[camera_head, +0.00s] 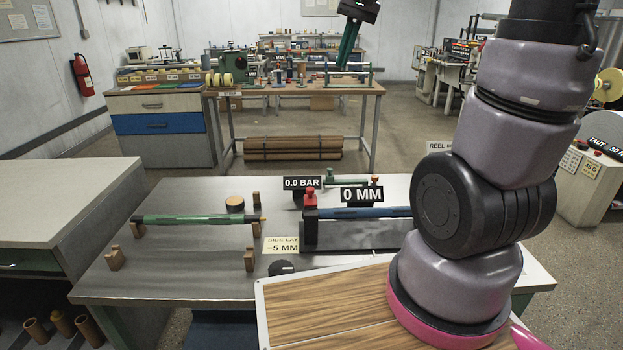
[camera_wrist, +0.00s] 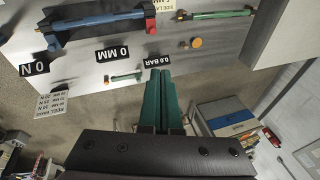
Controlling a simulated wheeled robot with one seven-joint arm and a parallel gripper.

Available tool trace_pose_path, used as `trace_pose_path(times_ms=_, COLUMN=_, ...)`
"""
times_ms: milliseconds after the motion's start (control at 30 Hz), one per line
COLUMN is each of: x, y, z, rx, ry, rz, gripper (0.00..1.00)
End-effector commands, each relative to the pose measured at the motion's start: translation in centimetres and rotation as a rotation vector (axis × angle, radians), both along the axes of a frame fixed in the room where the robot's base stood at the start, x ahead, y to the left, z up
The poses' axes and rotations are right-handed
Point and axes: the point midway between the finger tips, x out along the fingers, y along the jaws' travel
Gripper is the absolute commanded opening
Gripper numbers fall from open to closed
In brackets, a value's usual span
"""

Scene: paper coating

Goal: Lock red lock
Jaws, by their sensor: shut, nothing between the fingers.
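The red lock (camera_head: 310,196) stands at the left end of a blue roller (camera_head: 365,212) on the work table. The roller's right end is hidden behind my arm in the head view. In the wrist view, the lock (camera_wrist: 150,23) shows as a small red part at the right end of the blue roller (camera_wrist: 95,21). My gripper (camera_head: 341,70) hangs at the top of the head view, its green fingers pointing down, apart from the lock. Its fingers (camera_wrist: 159,74) are together and empty in the wrist view.
A green roller (camera_head: 195,218) lies left of the lock on wooden supports. Signs reading 0.0 BAR (camera_head: 301,183) and 0 MM (camera_head: 361,194) stand near the lock. A wood-patterned board (camera_head: 325,305) lies in front. A bench (camera_head: 300,90) stands behind.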

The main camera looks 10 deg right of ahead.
Motion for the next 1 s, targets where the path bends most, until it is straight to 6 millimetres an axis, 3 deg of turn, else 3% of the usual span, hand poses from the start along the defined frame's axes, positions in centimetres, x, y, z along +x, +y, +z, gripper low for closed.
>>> trace_pose_path(times_ms=33, x=1.6, y=0.1, z=-0.9, rx=-0.001, ry=0.033, rz=0.002, gripper=0.0)
trace_pose_path(times_ms=267, x=7.7, y=0.4, z=-5.1, rx=-0.012, ry=0.163, rz=0.014, gripper=0.0)
trace_pose_path(times_ms=500, x=13.3, y=0.8, z=-11.4, rx=-0.029, ry=0.299, rz=0.024, gripper=0.0)
trace_pose_path(times_ms=800, x=18.4, y=1.4, z=-21.2, rx=-0.058, ry=0.462, rz=0.039, gripper=0.0)
trace_pose_path(times_ms=1000, x=19.9, y=1.6, z=-26.3, rx=-0.074, ry=0.533, rz=0.046, gripper=0.0)
